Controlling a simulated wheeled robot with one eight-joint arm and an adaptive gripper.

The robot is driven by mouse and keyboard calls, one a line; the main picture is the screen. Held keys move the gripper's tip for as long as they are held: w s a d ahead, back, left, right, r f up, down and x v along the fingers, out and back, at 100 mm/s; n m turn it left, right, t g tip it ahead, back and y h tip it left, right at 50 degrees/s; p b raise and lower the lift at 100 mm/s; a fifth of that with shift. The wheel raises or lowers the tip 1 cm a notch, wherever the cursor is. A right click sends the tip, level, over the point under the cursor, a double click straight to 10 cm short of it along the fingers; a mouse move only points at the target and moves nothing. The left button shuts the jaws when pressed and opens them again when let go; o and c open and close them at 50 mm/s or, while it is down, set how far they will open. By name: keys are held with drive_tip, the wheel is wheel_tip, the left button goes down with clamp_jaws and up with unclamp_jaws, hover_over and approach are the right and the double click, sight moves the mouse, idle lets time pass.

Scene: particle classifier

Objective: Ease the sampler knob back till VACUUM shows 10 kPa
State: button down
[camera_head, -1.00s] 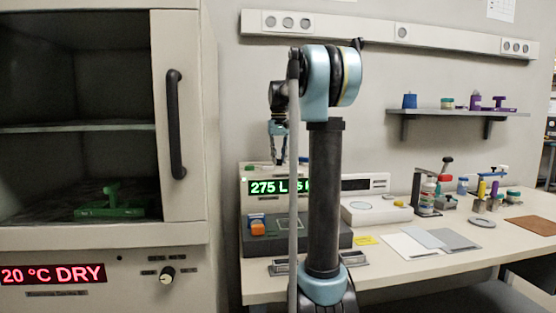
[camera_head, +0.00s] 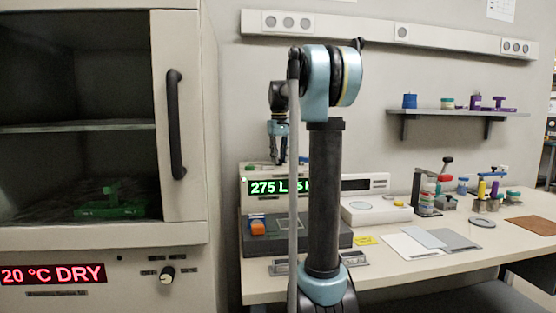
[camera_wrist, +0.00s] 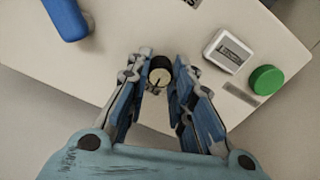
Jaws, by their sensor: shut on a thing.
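A round black knob with a pale cap and dark pointer line (camera_wrist: 160,74) stands between my fingertips in the wrist view; I take it as the sampler knob. My gripper (camera_wrist: 160,84) is shut on it, one finger at each side. In the head view my gripper (camera_head: 277,160) hangs above the bench instrument (camera_head: 381,181), by its green-lit display (camera_head: 267,187). That display reads 275 L and more, partly hidden by my arm. I cannot read a VACUUM value in either view.
A cabinet (camera_head: 180,228) stands at left; a wall shelf (camera_head: 455,114) is at right.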

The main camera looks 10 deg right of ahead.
drive_tip(key=c, duration=1.4)
unclamp_jaws()
drive_tip(key=shift+w, duration=0.1)
drive_tip(key=shift+o, duration=0.2)
drive_tip(key=shift+r, duration=0.1)
wheel_tip(320, 180, up, 12)
